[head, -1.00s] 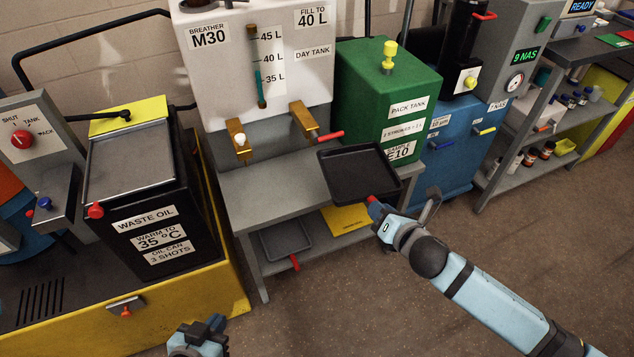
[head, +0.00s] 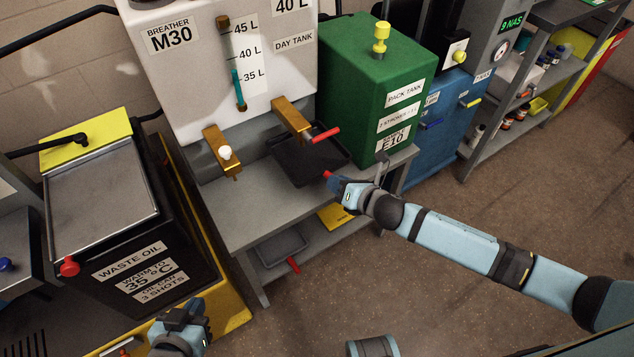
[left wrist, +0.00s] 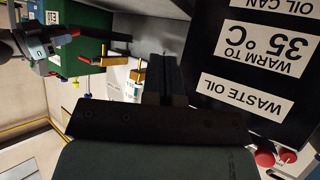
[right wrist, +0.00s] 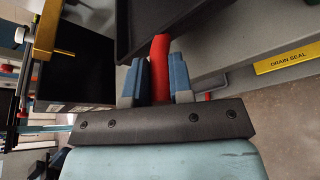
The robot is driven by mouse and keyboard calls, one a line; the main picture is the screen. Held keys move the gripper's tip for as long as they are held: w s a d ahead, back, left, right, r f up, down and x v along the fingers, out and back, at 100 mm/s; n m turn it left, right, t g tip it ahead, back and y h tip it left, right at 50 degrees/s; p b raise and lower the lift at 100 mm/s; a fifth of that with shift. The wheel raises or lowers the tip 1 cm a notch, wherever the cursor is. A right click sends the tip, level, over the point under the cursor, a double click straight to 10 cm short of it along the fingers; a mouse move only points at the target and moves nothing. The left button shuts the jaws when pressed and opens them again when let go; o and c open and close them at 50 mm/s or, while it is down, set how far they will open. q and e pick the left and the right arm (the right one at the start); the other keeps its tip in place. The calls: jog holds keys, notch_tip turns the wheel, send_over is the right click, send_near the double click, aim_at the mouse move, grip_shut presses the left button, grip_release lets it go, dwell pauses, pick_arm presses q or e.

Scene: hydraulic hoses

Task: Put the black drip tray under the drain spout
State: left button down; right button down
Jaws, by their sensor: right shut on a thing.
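The black drip tray (head: 296,167) is over the right part of the grey bench top, below and partly behind the right brass spout (head: 290,118) with a red lever. I cannot tell whether it touches the bench. My right gripper (head: 331,178) is shut on the tray's red handle (right wrist: 160,66); the dark tray (right wrist: 185,22) extends beyond the fingers in the right wrist view. A second brass spout (head: 217,148) with a white knob is further left. My left gripper (head: 182,315) is empty, its fingers together, in front of the waste oil can (head: 128,262).
The day tank (head: 190,95) stands behind the spouts, and the green pack tank (head: 360,90) is close at the tray's right. A grey tray (head: 280,246) with a red handle and a yellow drain seal card (head: 335,217) lie on the lower shelf. Bench top at left is clear.

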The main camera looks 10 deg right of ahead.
pick_arm(q)
jog(key=shift+d+b, duration=0.35)
jog(key=shift+b, duration=0.7)
pick_arm(e)
notch_tip(320, 180, down, 8)
jog(key=shift+f, duration=0.15)
jog(key=shift+s+f, duration=0.1)
jog(key=shift+s, duration=0.05)
jog(key=c, duration=1.4)
grip_release()
jog(key=shift+f, duration=0.15)
jog(key=shift+c, duration=0.2)
jog(key=o, duration=0.4)
